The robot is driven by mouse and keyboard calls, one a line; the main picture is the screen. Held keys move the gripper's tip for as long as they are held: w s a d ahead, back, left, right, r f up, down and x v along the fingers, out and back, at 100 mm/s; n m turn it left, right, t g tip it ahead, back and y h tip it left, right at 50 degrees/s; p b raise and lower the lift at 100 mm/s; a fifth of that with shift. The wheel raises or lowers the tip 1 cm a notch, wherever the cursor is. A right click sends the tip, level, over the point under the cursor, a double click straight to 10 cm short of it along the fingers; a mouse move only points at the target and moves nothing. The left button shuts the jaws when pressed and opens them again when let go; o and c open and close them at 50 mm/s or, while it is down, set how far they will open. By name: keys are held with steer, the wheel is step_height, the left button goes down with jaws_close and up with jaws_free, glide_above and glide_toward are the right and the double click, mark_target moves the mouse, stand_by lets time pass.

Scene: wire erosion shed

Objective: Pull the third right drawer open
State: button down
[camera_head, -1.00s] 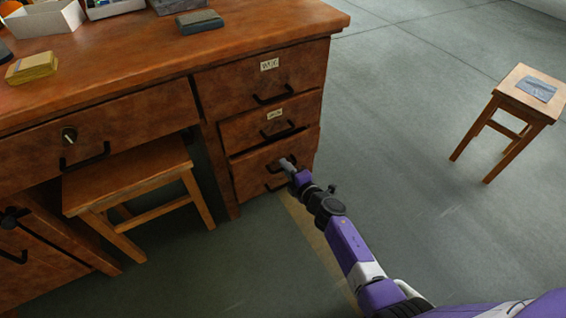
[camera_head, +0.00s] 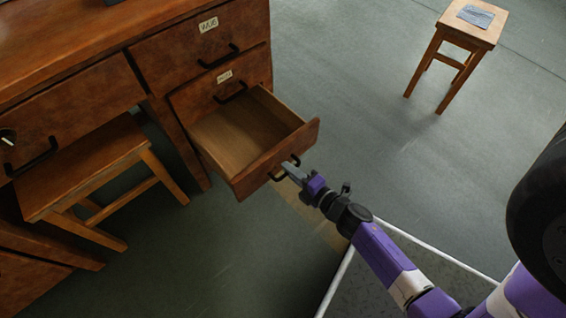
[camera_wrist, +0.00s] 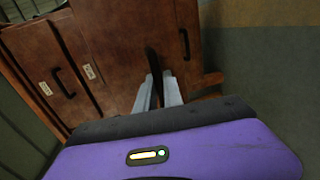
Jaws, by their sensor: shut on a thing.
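The third right drawer (camera_head: 244,146) of the wooden desk stands pulled well out, and its bare inside shows in the head view. Its front (camera_head: 283,158) carries a black bar handle (camera_head: 274,178). My gripper (camera_head: 291,171) is shut on this handle. In the wrist view, the dark handle (camera_wrist: 153,62) lies between the two pale fingers of my gripper (camera_wrist: 158,88). The part of the handle between the fingers is partly hidden in the head view. The two labelled drawers above, the top one (camera_head: 190,55) and the second one (camera_head: 205,90), are shut.
A wooden stool (camera_head: 100,170) stands in the knee space at the left. Another stool (camera_head: 480,35) with a grey cloth (camera_head: 476,16) on it stands at the far right. The floor (camera_head: 370,110) between the desk and that stool is clear.

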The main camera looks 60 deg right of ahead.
steer(key=shift+s, duration=0.15)
steer(key=c, duration=1.5)
jaws_free()
steer(key=p+v, duration=0.1)
steer(key=v, duration=0.6)
steer(key=shift+s+a+p, duration=0.2)
steer(key=shift+s+p, duration=0.15)
steer(key=shift+p, duration=0.05)
